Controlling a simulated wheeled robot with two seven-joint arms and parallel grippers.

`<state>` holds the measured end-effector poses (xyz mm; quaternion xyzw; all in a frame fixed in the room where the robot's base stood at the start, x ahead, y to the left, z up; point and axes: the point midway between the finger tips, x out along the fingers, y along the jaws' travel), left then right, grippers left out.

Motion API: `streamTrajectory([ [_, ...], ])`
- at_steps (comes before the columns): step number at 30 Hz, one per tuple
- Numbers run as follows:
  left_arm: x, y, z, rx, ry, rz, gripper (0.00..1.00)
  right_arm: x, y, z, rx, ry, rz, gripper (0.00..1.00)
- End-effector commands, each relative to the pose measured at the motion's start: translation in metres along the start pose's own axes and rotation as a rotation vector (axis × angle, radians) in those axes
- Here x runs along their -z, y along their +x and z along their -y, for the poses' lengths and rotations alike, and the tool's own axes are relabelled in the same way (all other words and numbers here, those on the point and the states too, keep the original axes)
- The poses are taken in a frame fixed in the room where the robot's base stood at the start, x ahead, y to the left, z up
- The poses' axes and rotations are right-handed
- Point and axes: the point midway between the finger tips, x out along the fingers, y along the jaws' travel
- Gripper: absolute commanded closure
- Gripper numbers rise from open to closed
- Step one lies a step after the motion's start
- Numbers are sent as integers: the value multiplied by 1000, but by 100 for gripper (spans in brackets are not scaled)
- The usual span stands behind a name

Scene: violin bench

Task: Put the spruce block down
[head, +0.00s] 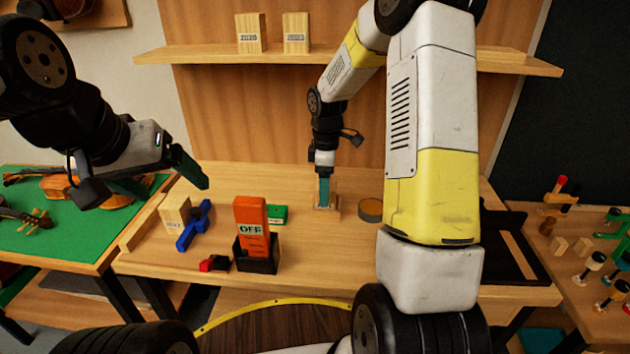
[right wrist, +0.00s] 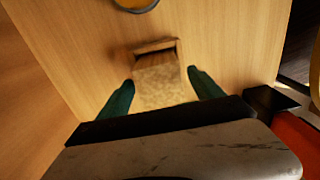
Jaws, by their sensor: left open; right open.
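A pale wooden block, apparently the spruce block (head: 334,201), stands on the bench (head: 340,262) near its middle. My right gripper (head: 324,192) is directly over it, pointing down, with green fingers. In the right wrist view the block (right wrist: 160,80) lies between the two open fingers, with a visible gap on each side. A darker edge or recess shows at its far end; I cannot tell which. My left gripper (head: 172,186) is open and empty above the left end of the bench. Another pale block (head: 175,212) with a label stands below it.
A blue clamp-like piece (head: 190,232) is beside the labelled block. An orange "OFF" box (head: 250,225) stands in a black holder, with a green item (head: 277,214) behind. A round tin (head: 370,210) is right of my right gripper. Two labelled blocks (head: 251,33) stand on the shelf (head: 350,57).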

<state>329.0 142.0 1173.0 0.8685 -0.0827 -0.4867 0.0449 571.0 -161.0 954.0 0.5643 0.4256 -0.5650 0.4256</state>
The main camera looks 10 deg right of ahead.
Motion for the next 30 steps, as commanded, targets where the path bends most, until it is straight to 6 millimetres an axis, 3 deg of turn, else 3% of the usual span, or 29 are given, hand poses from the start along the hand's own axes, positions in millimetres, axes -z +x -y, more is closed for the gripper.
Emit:
streamTrajectory([
  [9,0,0,0,0,0,0,17,0,-69,-1,-4,1,-2,24],
  [20,0,0,0,0,0,0,17,-2,-113,8,-21,42,-9,24],
  [23,0,0,0,0,0,0,17,-6,-138,27,-64,143,-32,24],
  [30,0,0,0,0,0,0,17,-24,-200,108,-186,545,-180,24],
])
